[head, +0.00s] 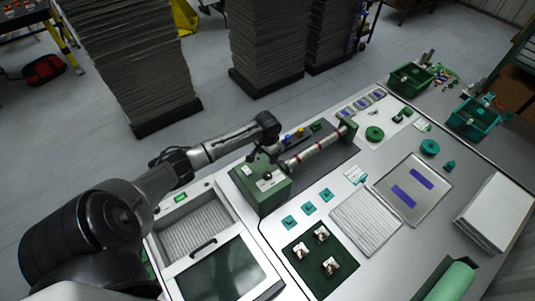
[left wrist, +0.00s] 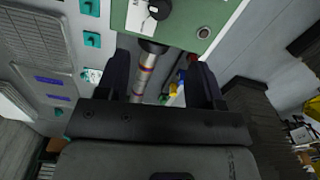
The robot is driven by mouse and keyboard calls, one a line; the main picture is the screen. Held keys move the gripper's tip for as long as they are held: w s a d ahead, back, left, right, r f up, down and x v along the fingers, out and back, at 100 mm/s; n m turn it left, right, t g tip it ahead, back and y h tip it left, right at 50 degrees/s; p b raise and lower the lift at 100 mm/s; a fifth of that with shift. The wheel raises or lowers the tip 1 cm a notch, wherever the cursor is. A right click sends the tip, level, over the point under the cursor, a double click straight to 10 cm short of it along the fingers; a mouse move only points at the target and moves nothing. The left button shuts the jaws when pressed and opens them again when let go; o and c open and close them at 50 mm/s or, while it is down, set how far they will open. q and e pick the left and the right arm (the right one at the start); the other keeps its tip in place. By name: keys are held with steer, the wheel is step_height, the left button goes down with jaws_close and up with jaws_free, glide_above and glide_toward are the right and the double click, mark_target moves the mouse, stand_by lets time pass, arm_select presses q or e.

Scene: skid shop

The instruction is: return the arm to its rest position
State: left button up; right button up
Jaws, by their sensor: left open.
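My left arm (head: 225,145) reaches in from the left in the head view, bent over the green lathe-like machine. My left gripper (head: 266,158) is above and behind the machine's green box (head: 265,188). In the left wrist view my left gripper (left wrist: 162,80) has its two dark fingers spread wide apart. A metal shaft with coloured bands (left wrist: 146,72) shows between them, farther off; the fingers do not appear to hold it. The same shaft (head: 316,150) lies across the machine in the head view. My right gripper is in neither view.
A bench (head: 405,258) holds a white drawer unit (head: 190,195), a green mat with metal parts (head: 300,268), a ribbed panel (head: 366,222), a tray with purple strips (head: 430,203) and green bins (head: 410,80). Tall grey stacks (head: 130,60) stand behind on open floor.

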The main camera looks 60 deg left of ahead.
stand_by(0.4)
arm_select(q)
steer(key=w+d+r+m+t+y, duration=0.3)
steer(key=w+d+r+m, duration=0.15)
steer(key=r, duration=0.45)
steer(key=s+d+r+m+t+p, duration=0.1)
steer(key=s+d+r+t, duration=0.15)
steer(key=d, duration=0.35)
steer(key=s+d+r+m+t+p, duration=0.1)
steer(key=d+r+t, duration=0.1)
steer(key=d+r, duration=0.35)
steer(key=s+d+h+p, duration=0.2)
steer(key=s+d+p, duration=0.2)
steer(key=s+d, duration=0.75)
steer(key=s+d+f+n+g+h+p, duration=0.1)
steer(key=s+d+f+n+g+p, duration=0.1)
steer(key=s, duration=1.1)
step_height(320, 180, down, 2)
steer(key=shift+d+f+g, duration=0.2)
steer(key=shift+d+g, duration=0.4)
steer(key=shift+g, duration=0.35)
